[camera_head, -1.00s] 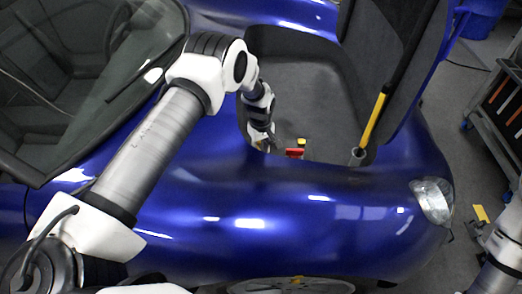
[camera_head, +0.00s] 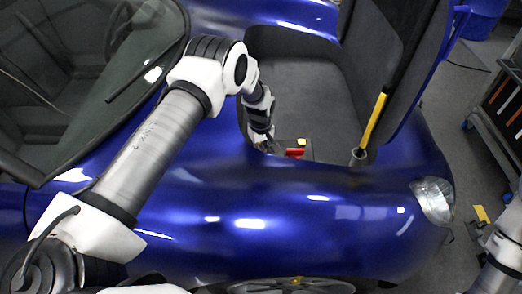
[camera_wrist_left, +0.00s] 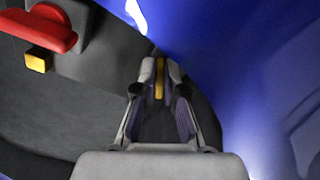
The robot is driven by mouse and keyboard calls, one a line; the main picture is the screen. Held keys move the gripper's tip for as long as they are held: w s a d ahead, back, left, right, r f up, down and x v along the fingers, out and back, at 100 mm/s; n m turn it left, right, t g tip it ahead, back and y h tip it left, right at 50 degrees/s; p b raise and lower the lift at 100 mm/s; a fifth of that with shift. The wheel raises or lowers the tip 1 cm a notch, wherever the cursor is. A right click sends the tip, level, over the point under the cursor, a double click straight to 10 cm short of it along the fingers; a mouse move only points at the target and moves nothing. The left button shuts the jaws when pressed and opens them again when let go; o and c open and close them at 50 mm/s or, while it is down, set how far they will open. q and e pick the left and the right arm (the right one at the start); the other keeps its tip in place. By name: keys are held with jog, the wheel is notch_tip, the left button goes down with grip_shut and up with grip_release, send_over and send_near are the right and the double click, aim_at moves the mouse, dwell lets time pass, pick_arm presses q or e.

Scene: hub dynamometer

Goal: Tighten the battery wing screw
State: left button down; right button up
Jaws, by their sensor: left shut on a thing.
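My left gripper (camera_head: 262,146) reaches down into the open front compartment of the blue car. In the left wrist view its fingers (camera_wrist_left: 160,78) are shut on a narrow yellow piece (camera_wrist_left: 159,88), which looks like the wing screw. The fingers hide most of it, so its thread and seat do not show. The dark grey battery (camera_wrist_left: 90,40) is at the upper left in the wrist view, with a red lever (camera_wrist_left: 38,32) and a yellow block (camera_wrist_left: 38,60) beside it. In the head view the red lever (camera_head: 295,153) lies just right of the gripper. My right gripper is not visible.
The blue body panel (camera_wrist_left: 250,90) rises close to the right of the fingers in the wrist view. A yellow-handled bar (camera_head: 374,120) stands at the compartment's right side. A grey tool cart (camera_head: 490,130) is at the far right.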

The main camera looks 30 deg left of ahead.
pick_arm(q)
jog(key=shift+s+a+m+b, duration=0.1)
jog(key=shift+m+b, duration=0.15)
jog(key=shift+m, duration=1.05)
jog(key=shift+s+a+m+b, duration=0.1)
jog(key=shift+m+b, duration=0.1)
jog(key=shift+m, duration=1.1)
jog(key=c, duration=1.3)
grip_release()
jog(key=shift+o, duration=0.2)
notch_tip(320, 180, up, 12)
